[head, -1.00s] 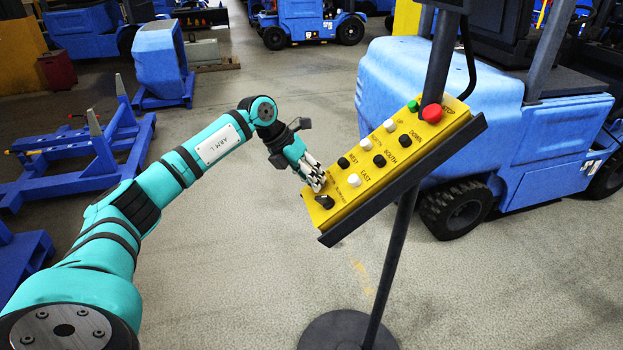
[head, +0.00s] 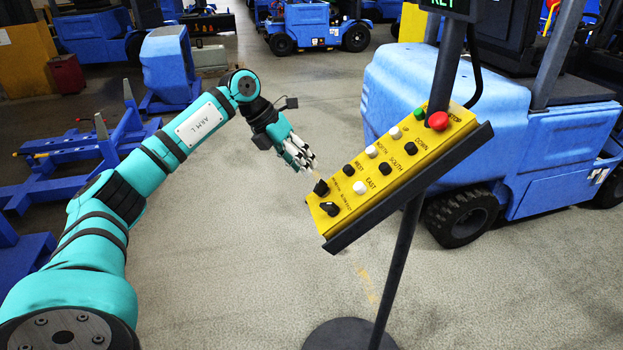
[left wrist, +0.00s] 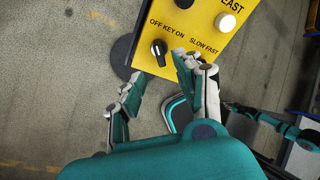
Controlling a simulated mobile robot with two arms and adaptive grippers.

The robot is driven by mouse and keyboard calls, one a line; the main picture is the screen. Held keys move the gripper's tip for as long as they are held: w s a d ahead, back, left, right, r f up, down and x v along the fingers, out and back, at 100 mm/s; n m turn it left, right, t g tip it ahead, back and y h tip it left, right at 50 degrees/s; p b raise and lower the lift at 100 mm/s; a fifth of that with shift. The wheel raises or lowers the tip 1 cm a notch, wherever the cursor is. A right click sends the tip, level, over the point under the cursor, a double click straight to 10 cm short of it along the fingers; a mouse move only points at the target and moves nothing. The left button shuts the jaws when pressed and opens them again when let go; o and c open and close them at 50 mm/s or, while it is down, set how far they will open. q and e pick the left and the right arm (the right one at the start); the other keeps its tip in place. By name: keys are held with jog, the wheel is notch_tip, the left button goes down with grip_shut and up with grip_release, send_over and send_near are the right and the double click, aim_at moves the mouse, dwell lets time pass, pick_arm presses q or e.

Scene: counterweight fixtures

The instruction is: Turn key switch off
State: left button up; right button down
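The key switch (head: 321,187) is a black knob near the low end of the yellow control panel (head: 407,162). In the left wrist view the key switch (left wrist: 158,52) sits under the label OFF KEY ON; its exact setting is hard to tell. My left gripper (head: 307,168) is just up and left of the key switch in the head view, its fingertips close to it. In the left wrist view my left gripper (left wrist: 160,88) is open, with its fingers apart and nothing between them. The key switch shows beyond the gap, apart from the fingers. My right gripper is not clearly seen.
A second black knob (head: 329,209) lies beside the key switch. White and black buttons, a green button (head: 419,114) and a red stop button (head: 438,121) run up the panel. A dark pole (head: 399,255) holds it. A blue vehicle (head: 400,85) stands behind.

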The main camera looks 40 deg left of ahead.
pick_arm(q)
jog(key=shift+v, duration=1.85)
jog(key=shift+s, duration=0.1)
